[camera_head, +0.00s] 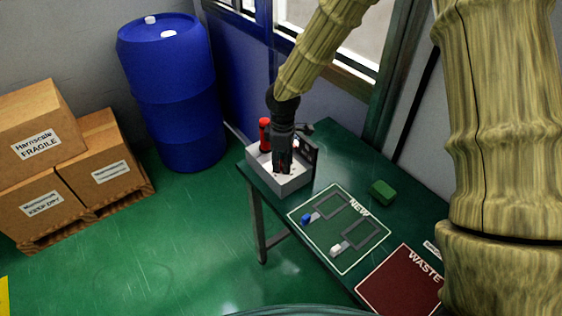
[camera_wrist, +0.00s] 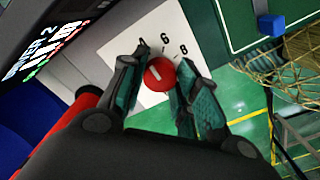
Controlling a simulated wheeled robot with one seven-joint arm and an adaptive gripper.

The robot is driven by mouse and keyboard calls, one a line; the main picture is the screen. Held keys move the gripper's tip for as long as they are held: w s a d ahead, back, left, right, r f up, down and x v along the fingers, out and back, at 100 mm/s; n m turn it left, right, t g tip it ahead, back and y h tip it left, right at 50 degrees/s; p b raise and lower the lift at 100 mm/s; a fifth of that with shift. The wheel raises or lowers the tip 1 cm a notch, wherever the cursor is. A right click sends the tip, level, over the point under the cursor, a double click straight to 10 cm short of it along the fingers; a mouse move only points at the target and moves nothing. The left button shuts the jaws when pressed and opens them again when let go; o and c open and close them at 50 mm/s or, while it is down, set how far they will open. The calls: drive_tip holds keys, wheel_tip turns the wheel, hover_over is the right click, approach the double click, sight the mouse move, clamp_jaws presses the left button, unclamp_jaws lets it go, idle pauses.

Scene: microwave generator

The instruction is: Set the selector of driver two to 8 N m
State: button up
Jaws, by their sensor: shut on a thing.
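The red selector knob (camera_wrist: 159,74) sits on a white dial face (camera_wrist: 118,45) in the wrist view. The dial shows the marks 4, 6 and 8. A short white line shows on the knob, but I cannot tell exactly which mark it points to. The label DRIVER 2 (camera_wrist: 40,48) is on a dark panel at the left. My gripper (camera_wrist: 160,80) is shut on the knob, with one green-padded finger on each side. In the head view my gripper (camera_head: 283,166) reaches down into a light grey box (camera_head: 290,187), and hides the knob.
A red cylinder (camera_head: 265,134) stands close to my gripper at the box's back left. The NEW mat (camera_head: 322,246), a green block (camera_head: 382,192) and the WASTE mat (camera_head: 395,285) lie on the green table (camera_head: 340,150). A blue barrel (camera_head: 172,90) stands behind.

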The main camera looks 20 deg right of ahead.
drive_tip(key=shift+s, duration=0.1)
drive_tip(key=shift+s+d+f+m, duration=0.1)
drive_tip(key=shift+m, duration=0.3)
idle(0.6)
drive_tip(key=m+p, duration=0.1)
drive_tip(key=m, duration=0.5)
drive_tip(key=shift+m+p, duration=0.3)
drive_tip(key=shift+p, duration=0.05)
drive_tip(key=m+p, duration=0.1)
drive_tip(key=m, duration=0.3)
drive_tip(key=shift+s+m, duration=0.1)
drive_tip(key=shift+m, duration=0.2)
drive_tip(key=shift+m+p, duration=0.35)
drive_tip(key=shift+m, duration=1.35)
drive_tip(key=shift+f, duration=0.1)
